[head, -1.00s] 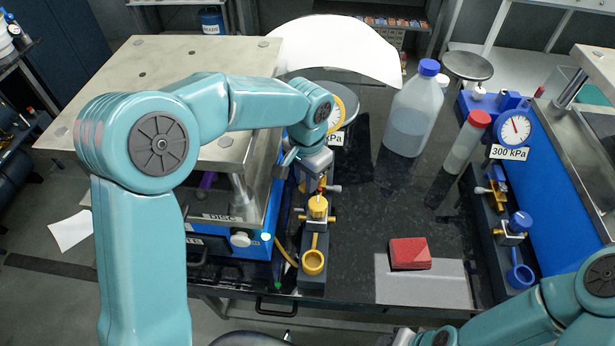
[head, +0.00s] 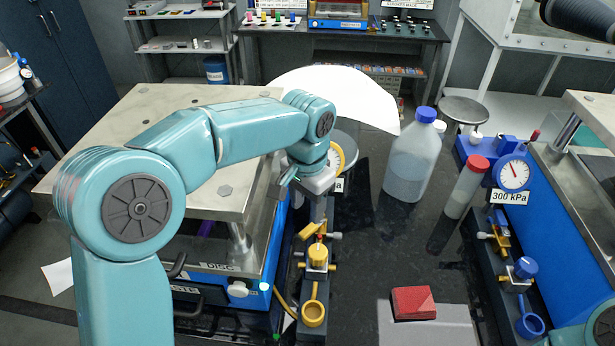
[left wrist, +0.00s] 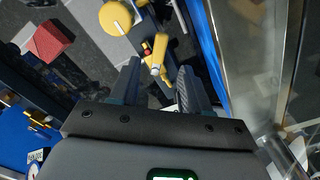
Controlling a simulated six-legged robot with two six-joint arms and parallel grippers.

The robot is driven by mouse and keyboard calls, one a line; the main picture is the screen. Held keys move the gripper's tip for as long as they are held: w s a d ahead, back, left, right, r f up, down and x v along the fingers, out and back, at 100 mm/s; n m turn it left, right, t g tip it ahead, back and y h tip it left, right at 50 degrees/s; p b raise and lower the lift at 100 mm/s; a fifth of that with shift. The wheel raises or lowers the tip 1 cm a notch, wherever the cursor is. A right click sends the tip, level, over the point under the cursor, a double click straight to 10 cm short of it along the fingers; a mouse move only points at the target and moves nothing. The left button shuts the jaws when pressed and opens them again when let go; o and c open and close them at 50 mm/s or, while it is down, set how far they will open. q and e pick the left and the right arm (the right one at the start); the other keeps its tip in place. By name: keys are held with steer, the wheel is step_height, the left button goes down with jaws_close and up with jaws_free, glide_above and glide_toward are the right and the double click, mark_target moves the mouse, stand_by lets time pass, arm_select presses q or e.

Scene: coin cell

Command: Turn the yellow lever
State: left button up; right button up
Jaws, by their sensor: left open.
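The yellow lever (head: 310,230) sits on the dark valve block at the front right corner of the left press, above a yellow knob (head: 317,254) and a yellow ring (head: 313,314). In the left wrist view the yellow lever (left wrist: 160,56) lies in line with the gap between my fingertips, with a small red part beside it. My left gripper (left wrist: 160,72) is open, pointing down at the lever; I cannot tell whether a finger touches it. In the head view the left gripper (head: 319,207) is just above the lever, its fingers partly hidden. My right gripper is out of view.
The left press's metal plate (head: 90,130) is beside my left arm. A gauge behind my wrist is partly hidden. A blue-capped bottle (head: 408,165), a red-capped tube (head: 466,188) and a red block (head: 413,303) stand to the right. A blue-knobbed valve block (head: 522,268) is farther right.

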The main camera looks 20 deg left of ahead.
arm_select(q)
step_height(320, 180, up, 10)
steer(key=shift+f, duration=0.25)
